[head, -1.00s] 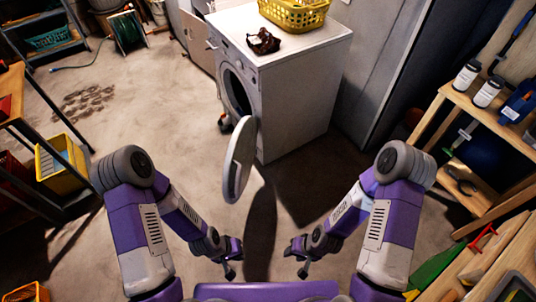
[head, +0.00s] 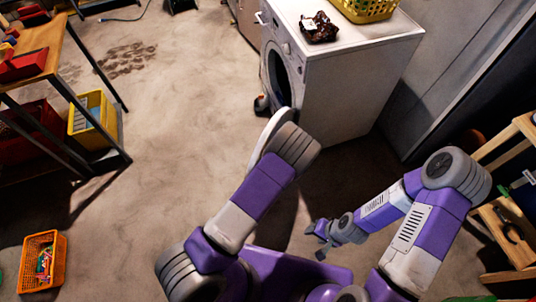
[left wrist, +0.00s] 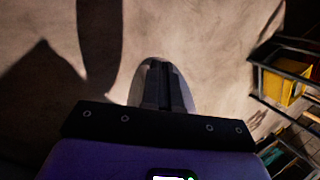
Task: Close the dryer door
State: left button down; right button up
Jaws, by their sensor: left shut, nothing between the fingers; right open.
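The white dryer (head: 345,95) stands at the back right in the head view, with its round front opening (head: 279,75) uncovered. Its round door (head: 264,133) stands swung out, with a pale rim showing; my left arm hides most of it. My left gripper is hidden behind that arm in the head view. In the left wrist view the left gripper (left wrist: 158,82) is shut, with floor beyond it; whether it touches the door cannot be told. My right gripper (head: 318,241) is open and empty, low over the floor, right of the door and apart from it.
A yellow basket (head: 364,8) and a dark brown item (head: 319,28) sit on the dryer. A workbench (head: 42,55) with a yellow bin (head: 95,116) stands left. An orange basket (head: 43,261) is on the floor. Shelves stand right. The floor left of the door is clear.

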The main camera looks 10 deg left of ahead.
pick_arm(q)
jog(key=w+d+r+m+t+y+b, duration=0.15)
jog(key=w+d+r+t+y, duration=0.3)
jog(key=w+d+r, duration=0.65)
jog(key=w+a+f+b, duration=0.2)
jog(key=a+f, duration=0.3)
jog(key=a, duration=0.6)
jog(key=shift+w+a+f+y+b, duration=0.2)
jog(key=shift+f+y+b, duration=0.15)
jog(key=shift+b, duration=0.3)
jog(key=shift+a, duration=0.1)
